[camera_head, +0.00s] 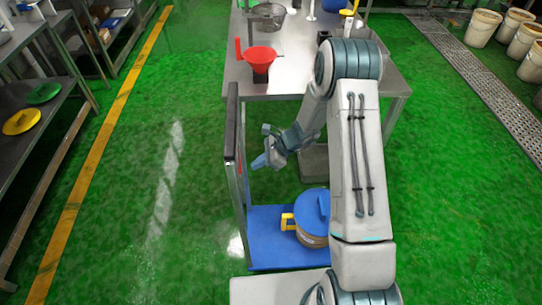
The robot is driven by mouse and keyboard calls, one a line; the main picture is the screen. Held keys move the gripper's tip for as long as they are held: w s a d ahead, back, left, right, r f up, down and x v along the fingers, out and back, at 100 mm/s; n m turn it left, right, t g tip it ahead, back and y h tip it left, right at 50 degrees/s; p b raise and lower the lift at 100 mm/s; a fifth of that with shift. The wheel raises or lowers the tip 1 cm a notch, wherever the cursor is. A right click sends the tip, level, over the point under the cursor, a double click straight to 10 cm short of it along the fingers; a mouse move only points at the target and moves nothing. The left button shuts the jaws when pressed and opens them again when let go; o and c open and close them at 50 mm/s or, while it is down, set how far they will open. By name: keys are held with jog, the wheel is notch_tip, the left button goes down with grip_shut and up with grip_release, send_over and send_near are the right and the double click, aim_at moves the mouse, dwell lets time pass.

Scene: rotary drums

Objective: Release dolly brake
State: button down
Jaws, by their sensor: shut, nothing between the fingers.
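The dolly has a flat blue deck (263,255) and a tall upright push handle with a dark top bar (232,125). A small red part (239,169), perhaps the brake lever, shows on the upright frame. My gripper (257,164) is shut and empty, just right of the dolly's upright frame, near the red part and above the deck. I cannot tell whether it touches the frame. A tan drum with a blue lid (311,212) and a yellow handle stands on the deck, partly behind my arm. The dolly's wheels are not clearly seen.
A steel table (300,75) stands beyond the dolly, bearing a red funnel (259,57) and a wire basket (267,14). Shelves with yellow and green lids (43,93) stand at left. White buckets (525,40) line the right. The green floor left of the dolly is clear.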

jog(key=shift+a+r, duration=0.1)
jog(key=shift+a, duration=1.2)
jog(key=a+y+b, duration=0.1)
jog(key=b, duration=0.2)
jog(key=a+f+y+b, duration=0.1)
jog(key=y+b, duration=0.1)
jog(key=a+y+b, duration=0.1)
jog(key=y+b, duration=0.1)
jog(key=b, duration=0.1)
jog(key=shift+w+a+f+b, duration=0.1)
jog(key=shift+a+f+b, duration=0.2)
jog(key=shift+a+f, duration=0.1)
jog(key=a+y+b, duration=0.1)
jog(key=y, duration=0.1)
jog(key=a+r+y+b, duration=0.1)
jog(key=a+y+b, duration=0.1)
jog(key=a+y, duration=0.1)
jog(key=shift+w+r+y+b, duration=0.1)
jog(key=shift+r+y+b, duration=0.2)
jog(key=shift+r+b, duration=0.1)
jog(key=shift+r, duration=0.15)
